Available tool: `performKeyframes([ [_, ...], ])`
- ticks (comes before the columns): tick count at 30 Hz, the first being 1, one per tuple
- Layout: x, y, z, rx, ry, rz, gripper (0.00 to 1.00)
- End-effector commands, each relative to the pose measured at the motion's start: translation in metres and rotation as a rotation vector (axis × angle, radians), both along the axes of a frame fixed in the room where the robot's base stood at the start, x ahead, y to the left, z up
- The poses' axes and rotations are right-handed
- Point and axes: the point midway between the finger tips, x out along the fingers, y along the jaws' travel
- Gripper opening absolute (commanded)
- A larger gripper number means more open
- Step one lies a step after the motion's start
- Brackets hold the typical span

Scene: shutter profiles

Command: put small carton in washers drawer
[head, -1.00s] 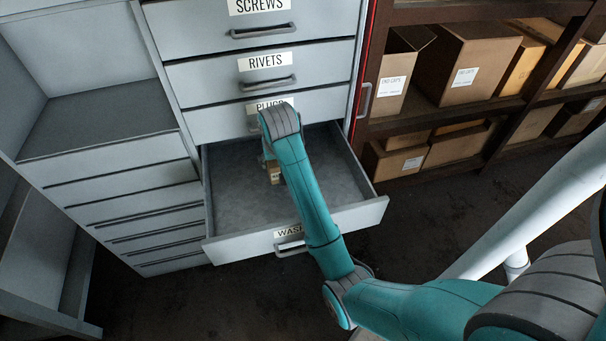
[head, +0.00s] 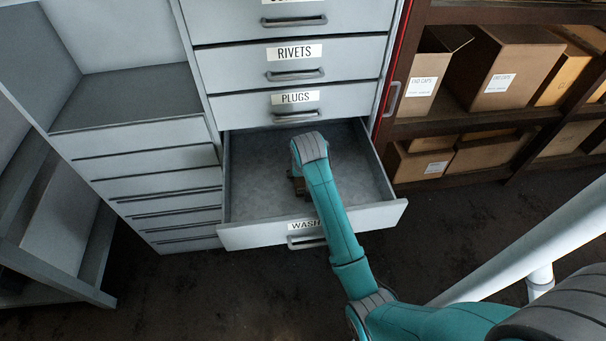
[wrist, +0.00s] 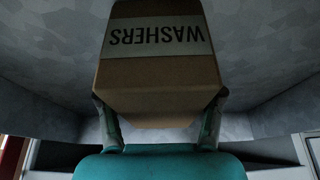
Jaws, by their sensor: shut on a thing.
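The washers drawer (head: 248,237) is the open bottom drawer of the grey cabinet, with its label partly hidden behind my arm. The small carton (wrist: 158,78) is brown with a "WASHERS" label that reads upside down in the wrist view. My gripper (wrist: 160,112) is shut on the carton, with one finger at each side of it. In the head view my arm reaches over the drawer front, and the gripper end is over or inside the drawer. A small dark brown patch beside the arm's end is mostly hidden there. I cannot tell whether the carton touches the drawer floor.
The closed plugs drawer (head: 294,104) and rivets drawer (head: 294,60) are above the open drawer. A dark shelf on the right holds several cartons, one marked end caps (head: 421,86). Grey bare drawer floor (head: 255,180) lies left of my arm.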

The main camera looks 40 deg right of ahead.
Motion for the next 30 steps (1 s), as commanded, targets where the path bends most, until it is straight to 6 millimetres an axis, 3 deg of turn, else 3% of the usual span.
performKeyframes([
  [8,0.000,0.000,-0.001,-0.001,-0.001,0.000,0.19],
  [9,0.000,0.000,-0.002,-0.001,-0.001,0.000,0.70],
  [12,0.000,0.000,-0.001,-0.001,-0.001,0.000,0.91],
  [23,0.001,0.000,0.001,-0.001,-0.001,0.000,0.91],
  [30,-0.008,0.006,0.028,-0.001,-0.004,0.000,0.91],
])
